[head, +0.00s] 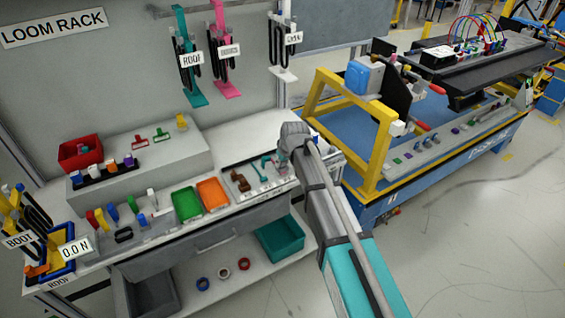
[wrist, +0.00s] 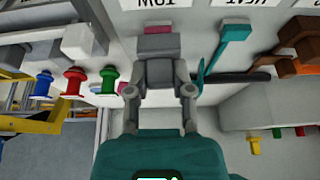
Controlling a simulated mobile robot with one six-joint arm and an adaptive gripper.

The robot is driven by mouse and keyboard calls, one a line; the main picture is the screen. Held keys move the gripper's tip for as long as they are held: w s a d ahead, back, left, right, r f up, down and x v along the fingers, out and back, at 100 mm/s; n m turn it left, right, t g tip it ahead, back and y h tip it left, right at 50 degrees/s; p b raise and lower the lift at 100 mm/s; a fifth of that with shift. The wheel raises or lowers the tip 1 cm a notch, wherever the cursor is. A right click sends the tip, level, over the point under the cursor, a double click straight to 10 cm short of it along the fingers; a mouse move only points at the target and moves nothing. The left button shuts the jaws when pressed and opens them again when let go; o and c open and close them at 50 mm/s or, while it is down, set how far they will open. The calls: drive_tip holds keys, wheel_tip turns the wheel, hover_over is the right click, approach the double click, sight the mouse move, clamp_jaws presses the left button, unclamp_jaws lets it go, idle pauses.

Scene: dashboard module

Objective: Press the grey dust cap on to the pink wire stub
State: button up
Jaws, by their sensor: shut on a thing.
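My gripper (wrist: 160,72) is shut on the grey dust cap (wrist: 157,44), a small grey block at the fingertips in the wrist view. A pink piece (wrist: 158,27), seemingly the pink wire stub, shows just beyond the cap's far edge. I cannot tell whether the cap only meets it or sits over it. In the head view my gripper (head: 288,160) is at the right end of the workbench, largely behind my own arm. The cap and stub cannot be made out there.
A teal tool (wrist: 228,45) and a dark bar lie close right of my gripper. Green (head: 187,203) and orange trays (head: 212,192) stand on the bench. A yellow-framed cart (head: 350,95) stands right of it.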

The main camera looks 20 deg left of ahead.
drive_tip(key=shift+f+b, duration=0.75)
drive_tip(key=shift+f, duration=0.05)
drive_tip(key=shift+r, duration=0.2)
drive_tip(key=shift+r+p, duration=0.7)
drive_tip(key=shift+p, duration=0.2)
drive_tip(key=shift+f+b, duration=0.9)
idle(1.8)
drive_tip(key=o, duration=0.8)
drive_tip(key=shift+r, duration=0.25)
